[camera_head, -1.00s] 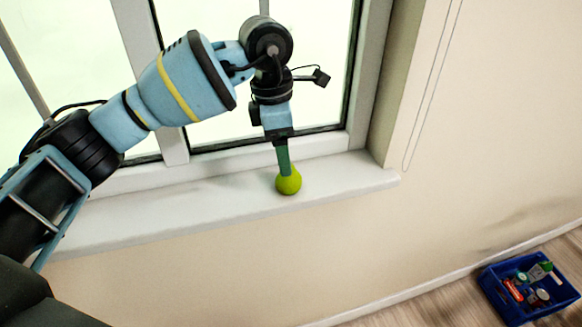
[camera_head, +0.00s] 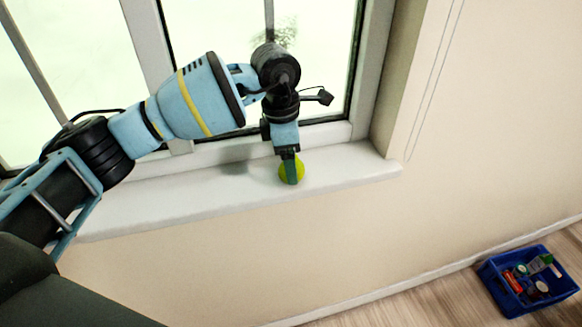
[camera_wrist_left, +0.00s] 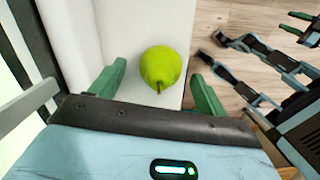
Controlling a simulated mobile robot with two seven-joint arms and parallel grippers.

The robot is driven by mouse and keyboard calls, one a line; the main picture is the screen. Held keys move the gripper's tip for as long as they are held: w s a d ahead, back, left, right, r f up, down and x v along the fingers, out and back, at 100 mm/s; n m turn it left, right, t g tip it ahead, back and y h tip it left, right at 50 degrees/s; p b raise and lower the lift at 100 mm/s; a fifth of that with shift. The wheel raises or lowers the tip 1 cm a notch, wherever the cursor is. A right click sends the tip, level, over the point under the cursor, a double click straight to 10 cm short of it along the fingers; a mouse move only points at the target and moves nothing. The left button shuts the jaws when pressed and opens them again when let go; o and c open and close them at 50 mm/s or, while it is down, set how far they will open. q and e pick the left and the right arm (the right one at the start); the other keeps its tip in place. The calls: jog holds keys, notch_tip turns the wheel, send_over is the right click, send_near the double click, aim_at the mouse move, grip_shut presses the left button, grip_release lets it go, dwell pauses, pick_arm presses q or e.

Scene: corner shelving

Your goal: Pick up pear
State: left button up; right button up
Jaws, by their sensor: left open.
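The pear (camera_head: 299,171) is yellow-green and rests on the white window sill (camera_head: 200,200). My left gripper (camera_head: 290,176) points down at the sill, its green finger covering the middle of the pear in the head view. In the left wrist view the pear (camera_wrist_left: 160,67) lies between the two spread green fingers of my left gripper (camera_wrist_left: 156,88), with gaps on both sides. The fingers are open and hold nothing. My right gripper cannot be made out in the head view.
The window frame (camera_head: 150,40) and glass rise just behind the sill. The beige wall (camera_head: 480,130) drops below it. A blue crate (camera_head: 512,311) with several small items stands on the wooden floor (camera_head: 420,300) at the lower right. The sill left of the pear is clear.

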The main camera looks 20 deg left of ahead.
pick_arm(q)
jog(key=shift+d+f, duration=0.1)
jog(key=shift+f, duration=0.7)
jog(key=c, duration=1.1)
jog(key=shift+o, duration=0.2)
jog(key=shift+r, duration=0.45)
jog(key=r, duration=0.1)
jog(key=s+r, duration=0.1)
jog(key=shift+d+r, duration=0.3)
jog(key=s+d+r, duration=0.1)
jog(key=s+d, duration=0.6)
jog(key=s, duration=0.6)
jog(key=shift+d+r+b, duration=0.15)
jog(key=shift+r+b, duration=0.1)
jog(key=shift+b, duration=0.1)
